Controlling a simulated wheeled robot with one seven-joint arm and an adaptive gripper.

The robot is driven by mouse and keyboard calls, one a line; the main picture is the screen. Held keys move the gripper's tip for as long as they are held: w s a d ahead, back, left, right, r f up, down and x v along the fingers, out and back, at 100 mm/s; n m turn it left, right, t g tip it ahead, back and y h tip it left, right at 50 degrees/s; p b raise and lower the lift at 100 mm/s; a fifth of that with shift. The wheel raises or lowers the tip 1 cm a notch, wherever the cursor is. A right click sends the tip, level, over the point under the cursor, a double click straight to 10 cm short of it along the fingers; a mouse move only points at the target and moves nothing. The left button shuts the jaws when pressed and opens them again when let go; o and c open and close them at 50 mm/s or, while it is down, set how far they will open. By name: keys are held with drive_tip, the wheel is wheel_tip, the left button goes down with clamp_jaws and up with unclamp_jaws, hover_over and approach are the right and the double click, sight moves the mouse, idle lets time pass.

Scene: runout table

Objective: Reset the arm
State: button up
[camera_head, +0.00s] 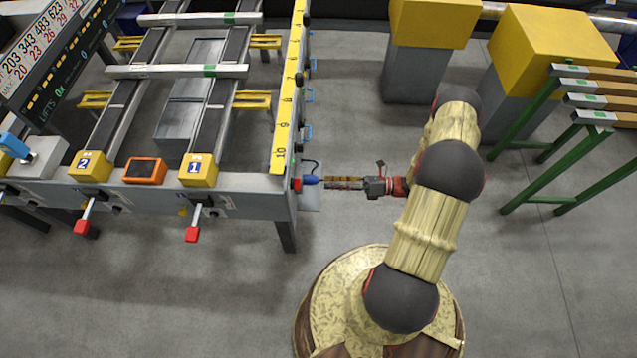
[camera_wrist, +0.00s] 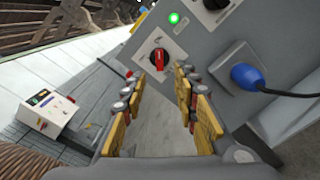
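My arm (camera_head: 427,226) reaches up from my base and then left, toward the right end of the runout table (camera_head: 240,200). My gripper (camera_head: 328,183) points at that end face. In the wrist view my gripper (camera_wrist: 158,82) is open, its yellow-padded fingers apart with nothing between them. A red rotary knob (camera_wrist: 160,59) on a white plate lies beyond the fingertips, apparently untouched. A lit green lamp (camera_wrist: 174,18) is on the same grey panel. A blue plug (camera_wrist: 247,76) sits to the right of the fingers; it also shows in the head view (camera_head: 310,180).
A black cable (camera_wrist: 290,94) runs from the plug. Yellow-topped grey blocks (camera_head: 415,60) stand at the back. A green-legged rack (camera_head: 560,150) is on the right. A white control box (camera_wrist: 50,112) shows at left in the wrist view. Floor around my base is mostly clear.

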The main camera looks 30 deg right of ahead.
drive_tip(key=shift+v, duration=0.85)
drive_tip(key=s+a+f+n+g, duration=0.2)
drive_tip(key=s+a+n+g, duration=0.2)
drive_tip(key=s+n, duration=0.15)
drive_tip(key=s+d+r+n+g+h, duration=0.1)
drive_tip(key=s+r+n+g+h, duration=0.4)
drive_tip(key=r+n, duration=0.45)
wheel_tip(320, 180, up, 21)
drive_tip(key=n+h, duration=0.9)
drive_tip(key=n, duration=0.4)
drive_tip(key=s+a+r+n+t, duration=0.1)
drive_tip(key=a+r, duration=0.3)
drive_tip(key=r, duration=0.4)
drive_tip(key=s+a+r+n+t+h, duration=0.1)
drive_tip(key=a+r+n+t, duration=0.3)
drive_tip(key=r, duration=0.4)
drive_tip(key=shift+s+a+r+t+h, duration=0.3)
drive_tip(key=shift+s+a, duration=0.3)
drive_tip(key=shift+a, duration=0.2)
